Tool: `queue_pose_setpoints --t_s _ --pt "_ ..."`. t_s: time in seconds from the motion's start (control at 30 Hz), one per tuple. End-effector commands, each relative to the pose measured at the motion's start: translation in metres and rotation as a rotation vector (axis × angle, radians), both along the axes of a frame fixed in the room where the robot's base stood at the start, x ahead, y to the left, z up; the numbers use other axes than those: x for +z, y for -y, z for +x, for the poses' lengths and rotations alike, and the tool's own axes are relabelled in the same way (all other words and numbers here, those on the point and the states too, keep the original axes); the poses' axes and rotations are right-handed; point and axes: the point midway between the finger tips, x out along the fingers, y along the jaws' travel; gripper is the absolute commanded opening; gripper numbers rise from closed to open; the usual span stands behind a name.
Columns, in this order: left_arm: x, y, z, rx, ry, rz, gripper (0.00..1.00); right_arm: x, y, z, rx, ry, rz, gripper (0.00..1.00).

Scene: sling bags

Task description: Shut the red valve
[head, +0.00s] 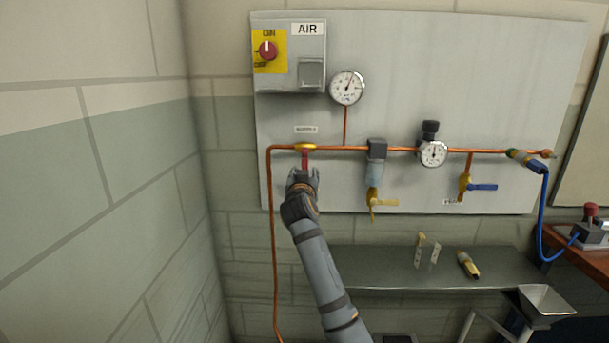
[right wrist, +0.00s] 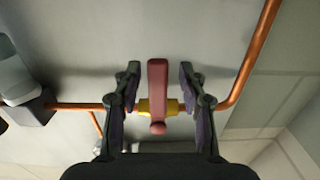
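The red valve has a red lever (head: 305,159) on a brass body (head: 305,146) at the left end of the copper pipe. The lever hangs down, across the horizontal pipe. My right gripper (head: 303,173) reaches up to it from below. In the right wrist view the red lever (right wrist: 158,85) stands between the two fingers of my right gripper (right wrist: 159,70), with a gap on each side, so the gripper is open around it. The brass body (right wrist: 158,107) sits on the pipe behind. My left gripper is not in view.
The copper pipe (head: 345,148) runs across the grey panel (head: 430,70). Along it are a gauge (head: 347,87), a filter with a yellow lever (head: 384,203), a regulator (head: 432,153) and a blue-handled valve (head: 482,187). A shelf (head: 390,270) with small parts is below.

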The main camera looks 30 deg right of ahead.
Motion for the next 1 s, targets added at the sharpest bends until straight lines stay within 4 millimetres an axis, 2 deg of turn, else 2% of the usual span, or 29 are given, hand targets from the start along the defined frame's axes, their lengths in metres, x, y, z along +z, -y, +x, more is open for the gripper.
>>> queue_pose_setpoints --t_s 0.27,0.37,0.7,0.83,1.0 --pt "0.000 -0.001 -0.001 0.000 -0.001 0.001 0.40 0.000 -0.002 -0.004 0.000 0.000 -0.002 0.41" --pt "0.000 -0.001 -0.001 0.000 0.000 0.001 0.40 0.000 -0.011 -0.017 0.001 0.002 -0.001 0.41" --pt "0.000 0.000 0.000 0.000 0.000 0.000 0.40 -0.001 -0.052 -0.083 0.003 0.000 0.005 0.41" --pt "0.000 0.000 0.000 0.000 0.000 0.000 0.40 -0.001 -0.061 -0.097 0.002 0.000 0.002 0.41" --pt "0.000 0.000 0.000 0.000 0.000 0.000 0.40 0.000 -0.063 -0.103 -0.001 0.000 -0.001 0.41"
